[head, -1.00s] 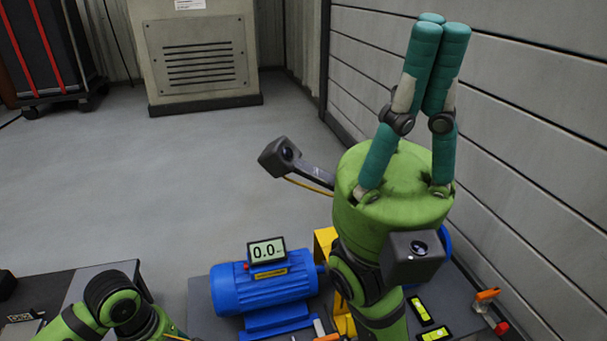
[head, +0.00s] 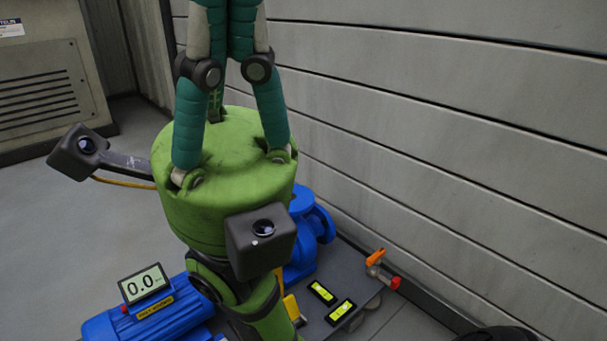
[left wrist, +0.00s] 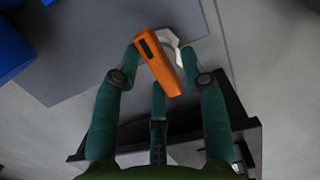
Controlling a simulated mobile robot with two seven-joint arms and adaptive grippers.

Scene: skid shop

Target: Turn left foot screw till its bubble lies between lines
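Two yellow spirit vials in black frames, one (head: 322,292) and another (head: 341,312), lie on the grey base plate (head: 361,287); their bubbles are too small to read against the lines. In the left wrist view an orange handle (left wrist: 163,65) with a pale grey hooked end (left wrist: 170,38) lies beside the plate's edge. My left gripper (left wrist: 162,55) has its fingers spread on both sides of this handle; contact is not clear. The foot screw itself cannot be made out.
A blue motor (head: 150,318) carries a display (head: 144,284) reading 0.0. A blue pump housing (head: 308,235) stands behind my right arm. An orange lever (head: 376,257) and red knob (head: 394,282) are at the plate's right edge, near the panelled wall (head: 450,150).

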